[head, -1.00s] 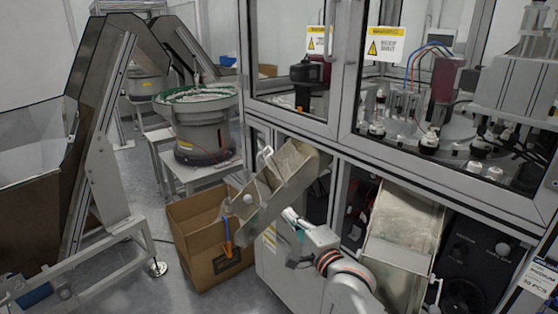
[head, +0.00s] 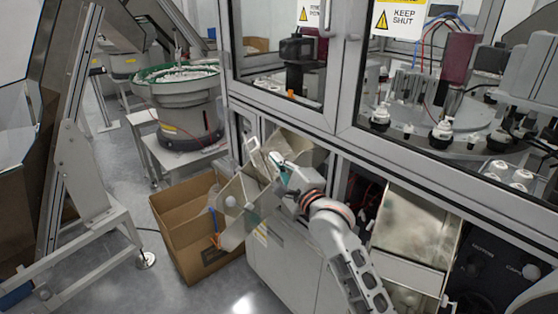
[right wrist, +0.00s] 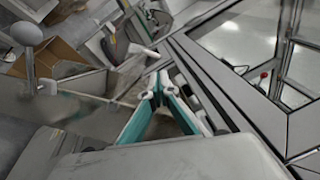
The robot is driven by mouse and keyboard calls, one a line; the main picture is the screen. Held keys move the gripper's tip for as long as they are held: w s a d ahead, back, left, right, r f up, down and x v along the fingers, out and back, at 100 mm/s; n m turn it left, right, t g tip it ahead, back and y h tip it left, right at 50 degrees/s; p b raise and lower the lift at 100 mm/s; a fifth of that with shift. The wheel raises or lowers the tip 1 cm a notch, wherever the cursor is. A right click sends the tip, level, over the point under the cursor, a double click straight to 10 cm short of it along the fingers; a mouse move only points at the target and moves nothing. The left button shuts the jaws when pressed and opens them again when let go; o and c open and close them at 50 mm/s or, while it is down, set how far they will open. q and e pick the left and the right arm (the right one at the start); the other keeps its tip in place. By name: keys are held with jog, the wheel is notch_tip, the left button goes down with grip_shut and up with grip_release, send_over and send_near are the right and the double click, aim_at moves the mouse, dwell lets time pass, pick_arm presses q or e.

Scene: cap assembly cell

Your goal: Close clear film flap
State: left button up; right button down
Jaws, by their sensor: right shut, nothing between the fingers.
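A pale, partly see-through panel with a white round knob, which looks like the film flap (head: 240,212), hangs at the lower end of the chute on the machine's left side. I cannot tell its exact edges. The knob (right wrist: 27,33) shows at upper left in the right wrist view. My right gripper (head: 277,165) has teal fingers and is over the chute, near a white bar handle (head: 254,152). Its fingertips (right wrist: 155,88) are together with nothing between them. I cannot tell whether they touch the chute. My left gripper is out of view.
An open cardboard box (head: 180,238) stands on the floor below the chute's lower end. A second metal chute (head: 412,228) sits to the right. The glazed machine cabinet (head: 335,120) rises behind my arm. A bowl feeder (head: 182,100) stands back left.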

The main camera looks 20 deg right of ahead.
aim_at(255, 155)
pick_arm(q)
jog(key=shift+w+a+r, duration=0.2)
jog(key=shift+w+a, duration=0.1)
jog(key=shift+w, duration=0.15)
pick_arm(e)
jog(key=w, duration=0.6)
jog(key=shift+w+a+r, duration=0.2)
jog(key=shift+w+a, duration=0.1)
jog(key=shift+a, duration=0.1)
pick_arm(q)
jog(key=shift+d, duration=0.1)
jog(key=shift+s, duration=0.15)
